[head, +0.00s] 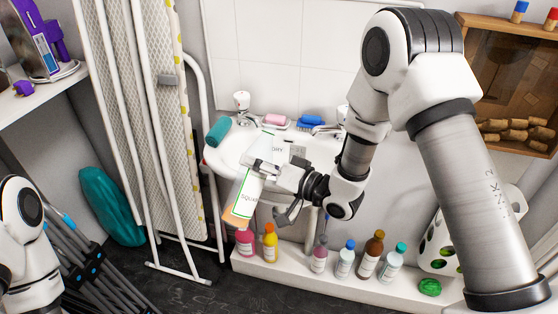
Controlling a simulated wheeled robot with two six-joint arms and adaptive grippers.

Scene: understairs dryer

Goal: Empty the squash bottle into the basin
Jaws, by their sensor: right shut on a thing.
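My right gripper (276,174) is shut on the squash bottle (243,197), which has a white, green-edged label and an orange lower end. The bottle is held tilted in front of the white basin (226,156). Its orange end points down and left, outside the basin's front edge, and its other end leans up toward the bowl. The gripper hides part of the bottle, and I cannot make out its mouth or any flow. The basin is fixed to the tiled wall. My left gripper is out of view; only part of that arm shows at the left edge.
Several bottles, including a yellow one (270,243) and a brown one (370,255), stand on the white ledge below. A pink soap (274,120), a blue brush (311,121) and a teal roll (218,132) lie on the basin rim. An ironing board (140,90) leans left.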

